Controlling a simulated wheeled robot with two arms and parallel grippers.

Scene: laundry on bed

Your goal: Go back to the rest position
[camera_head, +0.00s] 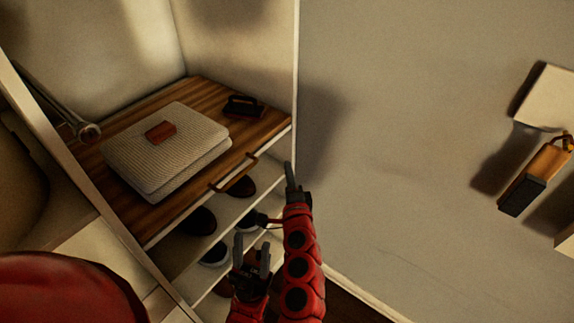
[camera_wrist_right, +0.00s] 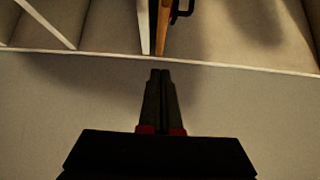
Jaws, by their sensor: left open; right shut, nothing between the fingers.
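My right gripper (camera_head: 290,176) is at the top of the upright red arm, in front of the closet's right edge. It is shut and empty. It also shows in the right wrist view (camera_wrist_right: 160,76), its two dark fingers together, pointing toward the wall edge. My left gripper (camera_head: 252,262) is lower and a little to the left, in front of the lower shelves. Its two fingers are apart with nothing seen between them. A red rounded part of mine fills the lower left corner.
A closet holds a wooden shelf (camera_head: 185,92) with a folded knitted cloth (camera_head: 185,155), a reddish block (camera_head: 160,131) and a dark brush-like item (camera_head: 243,106). Shoes (camera_head: 198,221) stand on shelves below. A bare wall (camera_head: 420,150) is at right, with a hanging brush (camera_head: 535,177).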

